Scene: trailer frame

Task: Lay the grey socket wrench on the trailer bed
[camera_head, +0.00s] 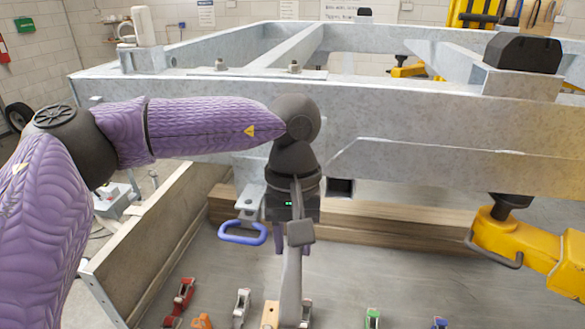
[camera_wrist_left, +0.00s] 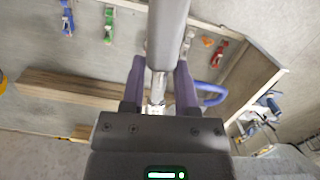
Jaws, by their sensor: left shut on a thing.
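My left gripper (camera_head: 280,240) is shut on the grey socket wrench (camera_head: 292,285) and points down in front of the trailer frame. In the head view the wrench hangs in front of the gripper, its lower end leaving the bottom edge. In the left wrist view the wrench (camera_wrist_left: 167,40) lies between the two purple fingers (camera_wrist_left: 158,88), with a shiny metal part near them. The grey flat bed (camera_head: 205,270), with a low side wall, spreads below; the wrench appears held above it. My right gripper is not in view.
The galvanised steel frame (camera_head: 420,115) stands close behind my left arm. Wooden beams (camera_head: 400,228) lie below it. A blue loop handle (camera_head: 243,234) hangs left of the gripper. Several coloured clamps, one red (camera_head: 183,295), one green (camera_head: 372,317), line the front. A yellow jack (camera_head: 535,255) stands right.

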